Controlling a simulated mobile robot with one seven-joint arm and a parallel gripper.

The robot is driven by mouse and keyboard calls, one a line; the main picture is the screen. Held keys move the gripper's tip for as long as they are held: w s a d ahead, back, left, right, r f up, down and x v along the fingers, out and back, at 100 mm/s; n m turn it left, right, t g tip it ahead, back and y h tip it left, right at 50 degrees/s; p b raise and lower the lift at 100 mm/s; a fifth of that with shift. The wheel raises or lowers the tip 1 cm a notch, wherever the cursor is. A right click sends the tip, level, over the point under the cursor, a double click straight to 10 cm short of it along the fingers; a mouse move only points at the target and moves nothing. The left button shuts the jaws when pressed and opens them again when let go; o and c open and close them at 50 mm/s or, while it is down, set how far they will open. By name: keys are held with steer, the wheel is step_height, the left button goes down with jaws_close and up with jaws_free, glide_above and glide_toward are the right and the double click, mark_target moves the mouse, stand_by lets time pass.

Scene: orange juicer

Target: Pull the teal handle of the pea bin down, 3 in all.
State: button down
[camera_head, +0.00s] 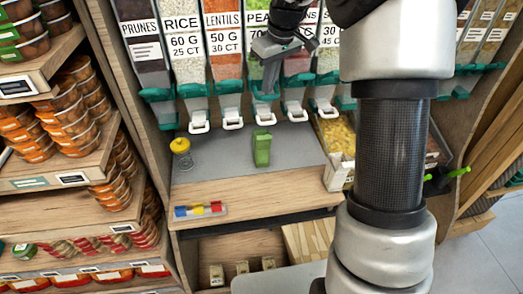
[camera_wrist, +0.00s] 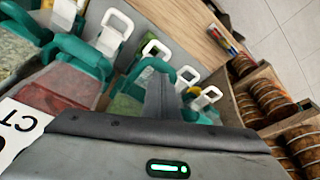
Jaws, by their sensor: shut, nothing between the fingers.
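The pea bin (camera_head: 256,42) is a clear dispenser with green contents, in the row at the back between the lentil bin and a reddish bin. Its teal handle (camera_wrist: 150,66) arches around the tip of my gripper in the wrist view; contact cannot be told. In the head view my gripper (camera_head: 268,84) hangs in front of the pea bin's lower end and partly hides it. Its fingers (camera_wrist: 160,92) are shut together with nothing between them. A white loop (camera_head: 264,113) hangs below the handle. A green container (camera_head: 262,149) stands on the grey counter below the pea bin.
The lentil bin (camera_head: 223,45), rice bin (camera_head: 184,45) and prune bin (camera_head: 141,35) stand to the left, with similar teal handles close by. A yellow-lidded jar (camera_head: 181,148) and a coloured box (camera_head: 200,210) are on the counter. Shelves of jars (camera_head: 85,130) flank the left.

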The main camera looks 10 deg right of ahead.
steer(key=shift+s, duration=0.1)
stand_by(0.3)
steer(key=r+p, duration=0.1)
steer(key=r, duration=0.1)
steer(key=r+p, duration=0.1)
steer(key=p, duration=0.1)
steer(key=w+r+p, duration=0.1)
steer(key=r+p, duration=0.1)
steer(key=shift+r, duration=0.35)
steer(key=shift+f, duration=0.15)
